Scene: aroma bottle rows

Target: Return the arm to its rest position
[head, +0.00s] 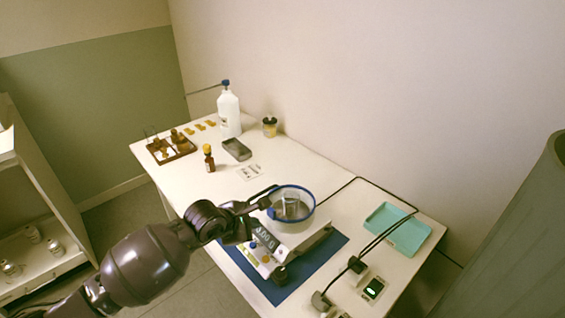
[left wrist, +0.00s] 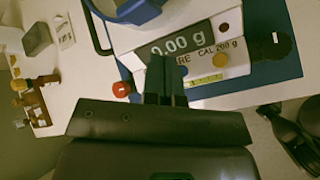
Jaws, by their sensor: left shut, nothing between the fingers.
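My left arm comes in from the lower left in the head view. Its gripper (head: 262,202) is at the front left of the balance (head: 299,240), close to the ring-rimmed weighing area. In the left wrist view the gripper (left wrist: 164,68) is shut and empty, its fingertips in front of the balance display, which reads 0.00 g. A clear beaker (head: 291,206) stands inside the blue-rimmed ring (head: 309,191) on the balance. Whether the fingers touch the balance cannot be told. My right gripper is not in view.
The balance stands on a blue mat (head: 333,243). A teal tray (head: 408,238) and cables lie to the right. An amber bottle (head: 209,160), a grey box (head: 237,149), a white wash bottle (head: 229,114) and a wooden rack (head: 160,156) stand farther back. A shelf is at the left.

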